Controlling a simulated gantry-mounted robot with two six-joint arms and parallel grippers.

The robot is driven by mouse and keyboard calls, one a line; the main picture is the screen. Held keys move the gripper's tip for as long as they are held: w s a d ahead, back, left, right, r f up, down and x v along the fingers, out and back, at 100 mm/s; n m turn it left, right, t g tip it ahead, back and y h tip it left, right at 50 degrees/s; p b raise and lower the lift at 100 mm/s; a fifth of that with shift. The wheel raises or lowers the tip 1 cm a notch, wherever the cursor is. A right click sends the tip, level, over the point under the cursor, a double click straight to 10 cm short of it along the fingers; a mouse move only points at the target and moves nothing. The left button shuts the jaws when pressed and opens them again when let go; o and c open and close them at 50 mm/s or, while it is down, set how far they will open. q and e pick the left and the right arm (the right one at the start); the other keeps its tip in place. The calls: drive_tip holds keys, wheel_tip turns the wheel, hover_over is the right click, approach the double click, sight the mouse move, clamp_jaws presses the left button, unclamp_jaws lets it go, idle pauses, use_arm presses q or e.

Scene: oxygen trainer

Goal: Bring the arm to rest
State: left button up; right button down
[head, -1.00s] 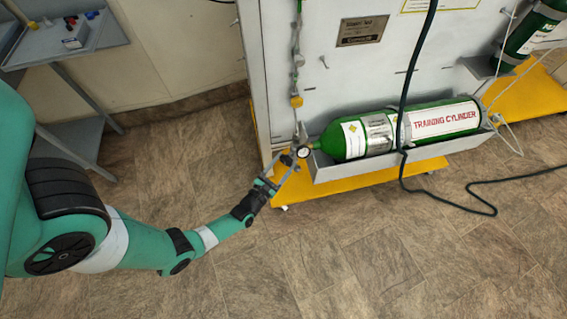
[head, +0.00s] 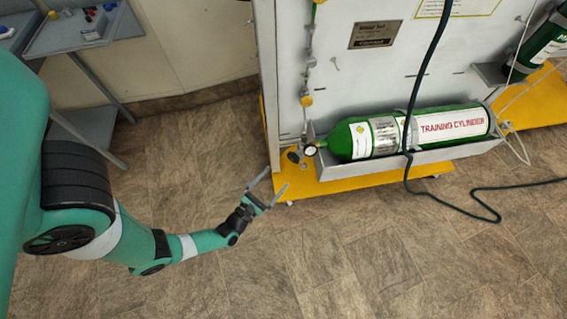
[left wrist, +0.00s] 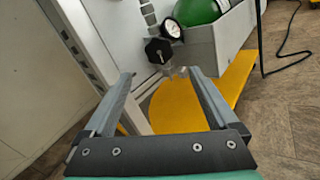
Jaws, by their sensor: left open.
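My left gripper (head: 273,184) is open and empty, out in front of the trainer's lower left corner. In the left wrist view its two grey fingers (left wrist: 158,78) stand wide apart with nothing between them. The green training cylinder (head: 425,130) lies on its side in a grey tray on the trainer panel. A round pressure gauge (head: 310,150) sits at the cylinder's left end and also shows in the left wrist view (left wrist: 171,29). A black knob (left wrist: 158,50) is just beyond the fingertips, apart from them. My right gripper is not in view.
The trainer stands on a yellow base (head: 370,175). A dark hose (head: 418,90) hangs down the panel and runs across the floor. A grey table (head: 85,30) with small items is at the upper left. The floor (head: 370,260) in front is clear.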

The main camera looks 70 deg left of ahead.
use_arm(q)
drive_tip(key=shift+v, duration=0.85)
